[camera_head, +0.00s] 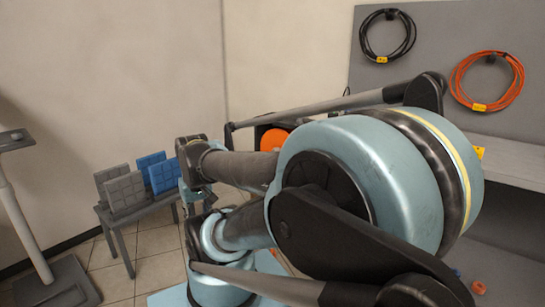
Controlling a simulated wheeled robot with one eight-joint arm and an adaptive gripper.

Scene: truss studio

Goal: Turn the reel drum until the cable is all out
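A round orange part (272,139), set in a dark frame, shows behind my arm near the middle; it may be the reel drum. My arm hides most of it, and I cannot make out any cable on it. My arm's large blue-grey joint and links fill the middle and right. The far end of my arm (194,172) is left of the orange part, in front of the small table. Its fingers are too small and dark to make out, and I see nothing clearly held in it.
A small grey table (128,226) with grey and blue padded panels (124,190) stands at the left. A grey post on a base plate (58,284) is at the far left. A black cable coil (388,35) and an orange coil (487,80) hang on the grey wall panel.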

